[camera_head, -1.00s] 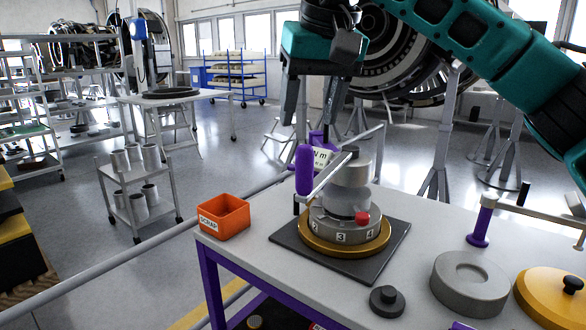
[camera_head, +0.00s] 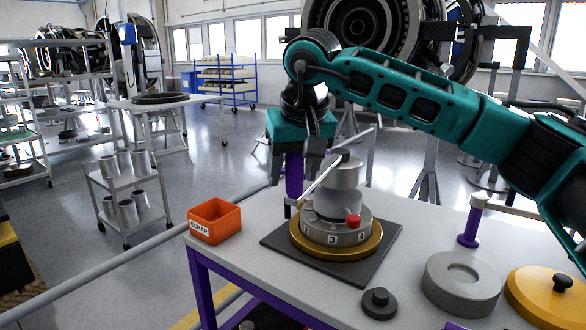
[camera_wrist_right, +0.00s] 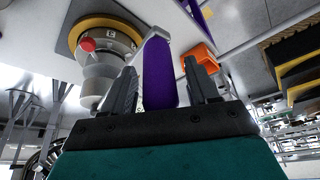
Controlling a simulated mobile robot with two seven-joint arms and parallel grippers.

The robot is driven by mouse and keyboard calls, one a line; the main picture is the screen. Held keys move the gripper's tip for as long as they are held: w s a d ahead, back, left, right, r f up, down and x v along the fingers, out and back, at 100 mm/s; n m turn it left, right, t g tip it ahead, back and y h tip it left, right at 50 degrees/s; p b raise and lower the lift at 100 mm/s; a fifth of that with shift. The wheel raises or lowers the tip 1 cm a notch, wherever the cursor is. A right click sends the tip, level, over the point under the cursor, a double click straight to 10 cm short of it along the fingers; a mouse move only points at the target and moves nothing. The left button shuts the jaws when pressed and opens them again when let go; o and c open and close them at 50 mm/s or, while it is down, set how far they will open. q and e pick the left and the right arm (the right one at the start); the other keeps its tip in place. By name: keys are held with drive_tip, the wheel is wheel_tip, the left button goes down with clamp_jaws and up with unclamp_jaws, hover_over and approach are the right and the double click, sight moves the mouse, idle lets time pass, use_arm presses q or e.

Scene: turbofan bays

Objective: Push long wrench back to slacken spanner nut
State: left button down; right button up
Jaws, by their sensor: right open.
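The long wrench has an upright purple handle (camera_head: 294,178) and a pale bar (camera_head: 320,178) running up to the grey stack (camera_head: 340,175). The stack stands on a grey ring with numbers (camera_head: 333,238) and a red knob (camera_head: 353,221). Which part is the spanner nut I cannot tell. My right gripper (camera_head: 295,165) is at the handle, pointing down, with a finger on either side of it. In the right wrist view the handle (camera_wrist_right: 158,75) stands between the two spread fingers, with gaps beside it. My left gripper is not in view.
The stack sits on a gold ring (camera_head: 308,250) over a dark square plate (camera_head: 275,242) on the table. An orange scrap bin (camera_head: 214,221) stands to its left. A black knobbed disc (camera_head: 379,304), grey disc (camera_head: 460,285) and yellow lid (camera_head: 525,300) lie at the right.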

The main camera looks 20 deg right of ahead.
clamp_jaws()
idle(0.6)
